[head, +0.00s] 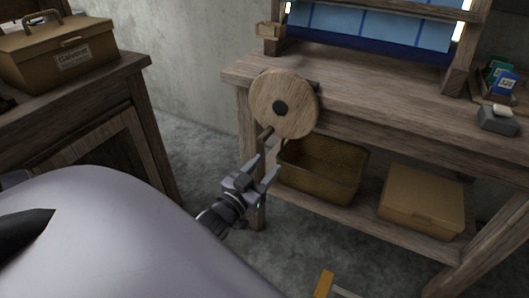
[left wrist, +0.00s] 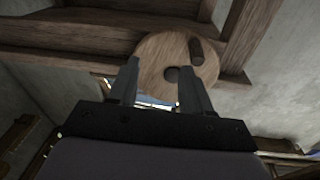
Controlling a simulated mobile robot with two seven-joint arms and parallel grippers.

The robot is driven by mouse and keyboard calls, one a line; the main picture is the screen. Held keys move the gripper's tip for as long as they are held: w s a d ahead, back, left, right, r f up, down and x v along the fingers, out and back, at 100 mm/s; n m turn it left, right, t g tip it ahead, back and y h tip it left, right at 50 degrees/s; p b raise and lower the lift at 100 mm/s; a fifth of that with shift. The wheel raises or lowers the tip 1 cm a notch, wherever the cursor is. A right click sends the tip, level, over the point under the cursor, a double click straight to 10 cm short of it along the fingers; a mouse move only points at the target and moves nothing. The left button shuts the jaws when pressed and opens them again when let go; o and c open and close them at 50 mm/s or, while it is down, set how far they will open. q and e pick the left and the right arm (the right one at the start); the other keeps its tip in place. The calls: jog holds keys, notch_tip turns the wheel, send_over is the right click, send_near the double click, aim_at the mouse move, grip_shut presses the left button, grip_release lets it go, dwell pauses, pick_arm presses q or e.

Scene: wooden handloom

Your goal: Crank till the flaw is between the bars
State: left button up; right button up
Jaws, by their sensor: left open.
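The round wooden crank disc (head: 284,104) is on the left front of the loom table, with a dark hub at its middle. Its handle peg (head: 266,137) sticks out at the disc's lower left. My left gripper (head: 264,168) is open and empty, just below the peg and apart from it. In the left wrist view the disc (left wrist: 160,52) lies beyond the open fingers (left wrist: 158,88), and the peg (left wrist: 196,50) shows at its upper right. Blue cloth (head: 375,28) with darker lines hangs in the loom frame; no flaw can be made out. My right gripper is not in view.
A wicker basket (head: 322,174) and a tan box (head: 422,201) stand on the shelf under the loom table (head: 400,85). A grey block (head: 498,121) and small packets (head: 503,80) lie at the right. A toolbox (head: 58,55) stands on the left cabinet.

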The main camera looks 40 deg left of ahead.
aim_at(261, 143)
pick_arm(q)
jog(key=w+a+t+b, duration=0.1)
jog(key=w+a+b, duration=0.1)
jog(key=b, duration=0.1)
jog(key=w+a+t+y+b, duration=0.1)
jog(key=w+a+b, duration=0.1)
jog(key=b, duration=0.1)
jog(key=w+a+n+t+y+b, duration=0.1)
jog(key=w+a+b, duration=0.1)
jog(key=a+b, duration=0.1)
jog(key=shift+w+r, duration=0.35)
jog(key=shift+w, duration=0.05)
jog(key=shift+b+x, duration=0.35)
jog(key=shift+x, duration=0.6)
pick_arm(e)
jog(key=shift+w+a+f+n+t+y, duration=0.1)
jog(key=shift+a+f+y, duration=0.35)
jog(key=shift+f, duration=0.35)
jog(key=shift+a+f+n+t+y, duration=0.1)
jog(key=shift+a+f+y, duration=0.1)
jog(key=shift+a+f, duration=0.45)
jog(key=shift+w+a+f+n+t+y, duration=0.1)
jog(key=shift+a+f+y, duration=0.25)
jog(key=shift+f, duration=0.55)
pick_arm(q)
jog(key=shift+d, duration=0.1)
grip_shut()
